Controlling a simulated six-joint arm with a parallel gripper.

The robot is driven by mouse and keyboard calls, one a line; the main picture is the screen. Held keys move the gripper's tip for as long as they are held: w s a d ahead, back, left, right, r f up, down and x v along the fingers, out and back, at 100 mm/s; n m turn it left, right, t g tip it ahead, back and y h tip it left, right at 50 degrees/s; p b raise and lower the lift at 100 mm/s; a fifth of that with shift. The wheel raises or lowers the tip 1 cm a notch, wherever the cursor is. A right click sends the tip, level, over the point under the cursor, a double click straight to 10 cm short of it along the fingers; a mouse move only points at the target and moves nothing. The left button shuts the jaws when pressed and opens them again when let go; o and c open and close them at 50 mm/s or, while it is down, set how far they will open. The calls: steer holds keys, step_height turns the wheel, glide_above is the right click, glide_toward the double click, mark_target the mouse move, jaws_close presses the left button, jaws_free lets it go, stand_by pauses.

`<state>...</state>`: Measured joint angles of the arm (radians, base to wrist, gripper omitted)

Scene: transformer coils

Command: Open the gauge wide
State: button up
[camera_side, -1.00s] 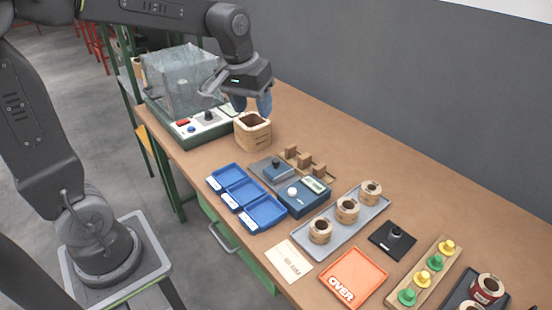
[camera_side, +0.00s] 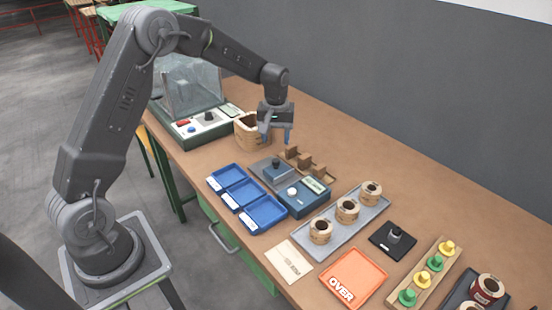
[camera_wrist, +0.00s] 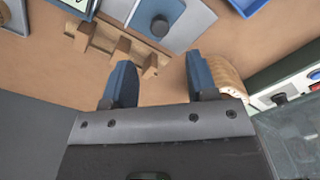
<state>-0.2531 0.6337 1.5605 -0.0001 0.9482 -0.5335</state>
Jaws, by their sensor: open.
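The gauge (camera_side: 305,199) is a dark blue unit with a small display and a white button, on a grey base plate. A sliding block with a black knob (camera_side: 275,163) sits on its left part. In the wrist view the knob (camera_wrist: 159,27) and grey plate show at the top, and the display is cut by the edge. My gripper (camera_side: 277,138) is open and empty, its blue fingers pointing down above the table near the knob and the wooden blocks. In the wrist view the open fingers (camera_wrist: 160,75) have bare table between them.
A wooden coil-like container (camera_side: 250,131) is close to the left of my gripper. Blue trays (camera_side: 262,213) lie in front. A grey tray (camera_side: 327,240) with coils is to the right.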

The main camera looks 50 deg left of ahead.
mark_target(276, 160)
step_height(276, 160, down, 8)
steer(key=shift+f, duration=0.1)
stand_by(0.4)
jaws_close()
stand_by(0.3)
